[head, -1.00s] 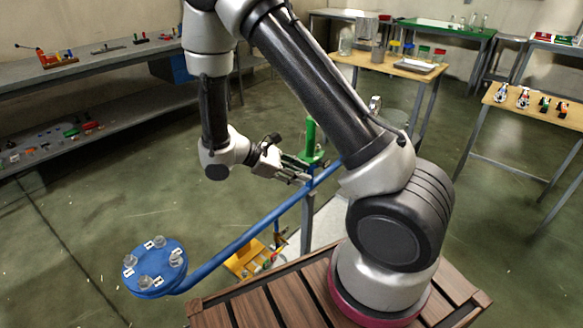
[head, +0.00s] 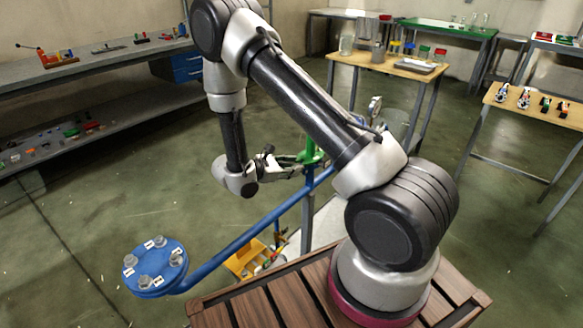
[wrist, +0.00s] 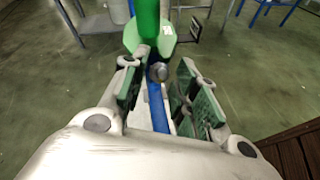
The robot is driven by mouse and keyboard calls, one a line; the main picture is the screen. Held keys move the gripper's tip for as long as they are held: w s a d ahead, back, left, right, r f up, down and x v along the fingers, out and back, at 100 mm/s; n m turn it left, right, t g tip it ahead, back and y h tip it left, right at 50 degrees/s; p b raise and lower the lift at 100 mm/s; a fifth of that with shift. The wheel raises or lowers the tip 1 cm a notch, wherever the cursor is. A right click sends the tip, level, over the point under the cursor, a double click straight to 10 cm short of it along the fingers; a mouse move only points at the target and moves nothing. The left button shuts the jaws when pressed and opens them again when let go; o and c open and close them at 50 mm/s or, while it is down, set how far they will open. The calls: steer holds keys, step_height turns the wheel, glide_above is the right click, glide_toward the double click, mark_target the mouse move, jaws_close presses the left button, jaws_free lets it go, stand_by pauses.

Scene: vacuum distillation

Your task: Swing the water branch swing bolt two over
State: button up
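The green water branch (head: 311,148) rises from the blue pipe near the middle of the head view, partly hidden by my arm. In the wrist view its green post and flange (wrist: 147,28) are at the top centre. A grey rounded bolt end (wrist: 158,72) shows just below the flange, over the blue pipe (wrist: 157,108). I cannot read a number on it. My gripper (wrist: 158,76) is open, with one green-padded finger on each side of the bolt end; I see no clear contact. In the head view my gripper (head: 285,170) is beside the green branch.
A blue round flange (head: 158,262) with several labelled bolts ends the pipe at lower left. A yellow bin (head: 246,260) stands below the pipe. A wooden slatted deck (head: 262,305) is at the front. Benches stand around; open floor lies to the left.

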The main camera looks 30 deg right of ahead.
steer(key=shift+d, duration=0.15)
jaws_close()
steer(key=shift+w+d+r+g+y, duration=0.25)
steer(key=shift+d+r+y, duration=0.25)
steer(key=shift+y, duration=0.4)
steer(key=shift+d+r+y, duration=0.1)
steer(key=shift+d+y, duration=0.05)
steer(key=shift+y, duration=0.45)
jaws_free()
steer(key=v, duration=1.2)
steer(key=shift+w, duration=0.2)
